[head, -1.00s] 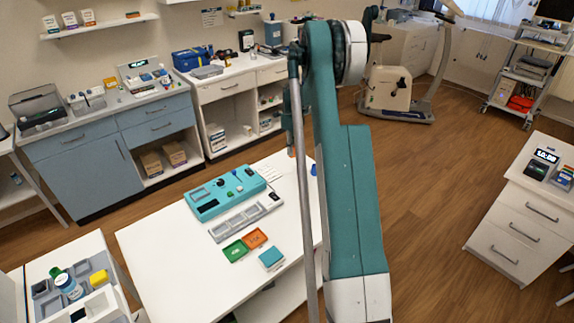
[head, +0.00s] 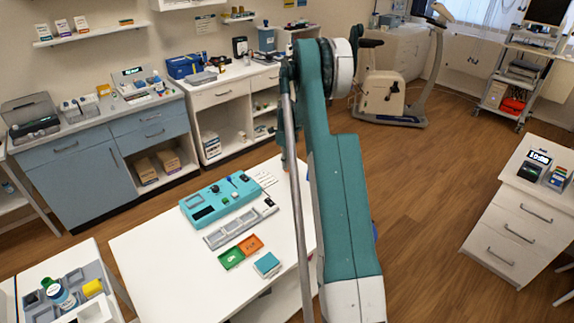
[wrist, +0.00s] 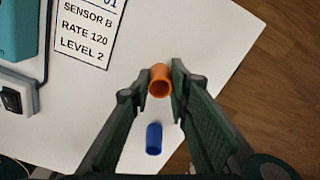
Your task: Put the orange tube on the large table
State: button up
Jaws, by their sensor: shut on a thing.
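The orange tube (wrist: 160,81) is between my gripper's fingertips (wrist: 153,90) in the wrist view, with its open round end facing the camera. My gripper is shut on it. The large white table (head: 150,255) is in the lower middle of the head view, and its bare top (wrist: 105,125) lies below the tube in the wrist view. I cannot tell whether the tube touches the table.
A blue tube (wrist: 154,139) is on the white surface close to my gripper. A printed card (wrist: 88,30) and a teal device (head: 220,198) are on the table. Green (head: 231,258) and orange (head: 251,245) trays and a teal-topped block (head: 267,264) are nearer its front. Wooden floor (wrist: 270,60) shows beyond the edge.

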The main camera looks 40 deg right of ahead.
jog(key=shift+f, duration=0.2)
jog(key=o, duration=0.8)
jog(key=shift+c, duration=0.2)
jog(key=shift+r, duration=0.15)
notch_tip(320, 180, up, 12)
jog(key=shift+p, duration=0.45)
dwell(0.5)
